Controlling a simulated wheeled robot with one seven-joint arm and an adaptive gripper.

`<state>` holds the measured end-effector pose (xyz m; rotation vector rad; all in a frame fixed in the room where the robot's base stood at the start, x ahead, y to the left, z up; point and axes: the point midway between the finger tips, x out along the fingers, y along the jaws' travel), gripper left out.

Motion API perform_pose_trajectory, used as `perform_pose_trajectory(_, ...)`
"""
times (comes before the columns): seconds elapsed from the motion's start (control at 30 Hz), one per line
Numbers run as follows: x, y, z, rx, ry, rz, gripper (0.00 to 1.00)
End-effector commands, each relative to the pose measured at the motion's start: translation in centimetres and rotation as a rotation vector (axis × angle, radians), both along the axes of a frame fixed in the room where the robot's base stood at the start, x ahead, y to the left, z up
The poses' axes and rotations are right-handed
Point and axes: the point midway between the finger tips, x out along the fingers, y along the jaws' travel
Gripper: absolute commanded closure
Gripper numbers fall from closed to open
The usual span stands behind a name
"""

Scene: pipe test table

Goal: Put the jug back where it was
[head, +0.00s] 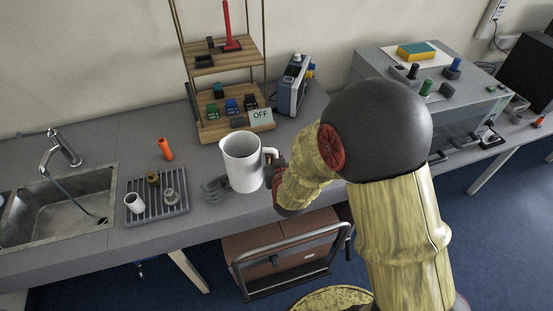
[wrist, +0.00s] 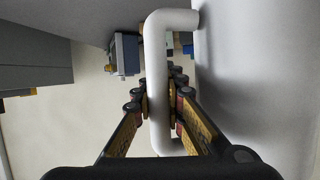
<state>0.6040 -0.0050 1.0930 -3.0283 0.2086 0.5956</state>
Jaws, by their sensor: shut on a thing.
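The white jug (head: 243,164) is upright at the middle of the grey counter in the head view, with its handle to the right. I cannot tell whether its base touches the counter. My gripper (head: 272,166) is at the handle, mostly hidden by my own arm. In the wrist view the jug's body (wrist: 270,80) fills the right side. My gripper's fingers (wrist: 159,92) are shut on the upright bar of its handle (wrist: 157,75).
A grey drying rack (head: 157,208) with cups stands left of the jug, beside the sink (head: 60,206). An orange cylinder (head: 165,149) stands behind it. Grey rings (head: 213,188) lie close left of the jug. A wooden shelf (head: 222,122) with an "OFF" sign (head: 260,117) is behind.

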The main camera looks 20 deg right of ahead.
Motion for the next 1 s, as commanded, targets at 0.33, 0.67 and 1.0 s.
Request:
perform_pose_trajectory(0.33, 4.8, -3.8, -4.1, 0.0, -0.001, -0.001, 1.0)
perform_pose_trajectory(0.67, 6.9, -5.2, -6.8, 0.001, -0.005, -0.001, 1.0)
perform_pose_trajectory(1.0, 7.4, -5.6, -9.5, 0.001, -0.002, 0.001, 1.0)
